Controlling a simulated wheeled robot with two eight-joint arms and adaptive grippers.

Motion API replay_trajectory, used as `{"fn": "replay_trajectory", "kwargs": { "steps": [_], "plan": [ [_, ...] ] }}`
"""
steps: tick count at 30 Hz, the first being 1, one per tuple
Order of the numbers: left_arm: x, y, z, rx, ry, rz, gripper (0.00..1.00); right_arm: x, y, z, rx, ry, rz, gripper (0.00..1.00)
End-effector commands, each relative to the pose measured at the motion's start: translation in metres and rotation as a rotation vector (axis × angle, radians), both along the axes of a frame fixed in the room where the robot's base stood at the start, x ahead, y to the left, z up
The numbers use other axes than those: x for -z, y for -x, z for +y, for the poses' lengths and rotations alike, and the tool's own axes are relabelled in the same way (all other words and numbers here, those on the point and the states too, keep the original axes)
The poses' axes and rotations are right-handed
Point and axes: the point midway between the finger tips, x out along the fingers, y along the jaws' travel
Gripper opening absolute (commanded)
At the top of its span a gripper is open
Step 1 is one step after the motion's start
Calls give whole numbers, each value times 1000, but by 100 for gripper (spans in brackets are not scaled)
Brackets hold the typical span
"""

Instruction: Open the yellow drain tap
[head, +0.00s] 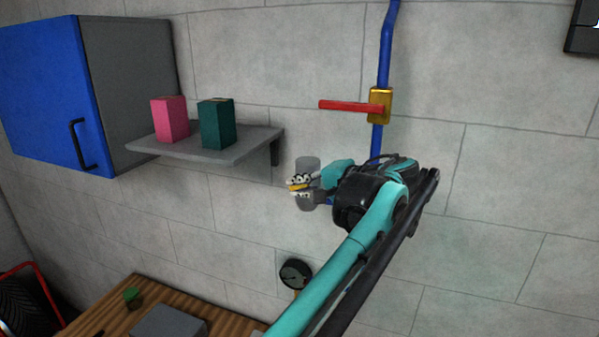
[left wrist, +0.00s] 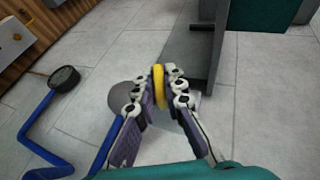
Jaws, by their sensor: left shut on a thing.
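The yellow drain tap (head: 297,188) shows as a small yellow strip at a grey cylindrical body (head: 308,163) on the wall, below and right of the shelf. My left gripper (head: 301,184) is at the tap, its arm reaching up from the bottom of the head view. In the left wrist view the tap handle (left wrist: 158,87) is a narrow yellow piece standing between the fingertips of my left gripper (left wrist: 164,84), which is shut on it. The grey body (left wrist: 124,94) shows behind the fingers. The tap's base is hidden by the gripper. My right gripper is in neither view.
A grey shelf (head: 225,152) holds a pink box (head: 170,120) and a green box (head: 217,124), close to the gripper. A red lever (head: 350,106) on a blue pipe (head: 385,60) is above my arm. A gauge (head: 295,274) is below, near a wooden bench (head: 95,322).

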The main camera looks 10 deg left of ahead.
Motion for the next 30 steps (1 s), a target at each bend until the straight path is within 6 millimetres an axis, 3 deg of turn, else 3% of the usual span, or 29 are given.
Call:
{"fn": "replay_trajectory", "kwargs": {
  "steps": [3, 15, 30],
  "plan": [
    [-7, 0, 1, -2, 109, 20, 0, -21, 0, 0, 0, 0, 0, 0],
    [-5, 0, 2, -3, 482, 92, 0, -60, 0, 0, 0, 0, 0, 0],
    [-1, -1, 2, -2, 889, 170, 0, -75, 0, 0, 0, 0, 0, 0]
  ]
}}
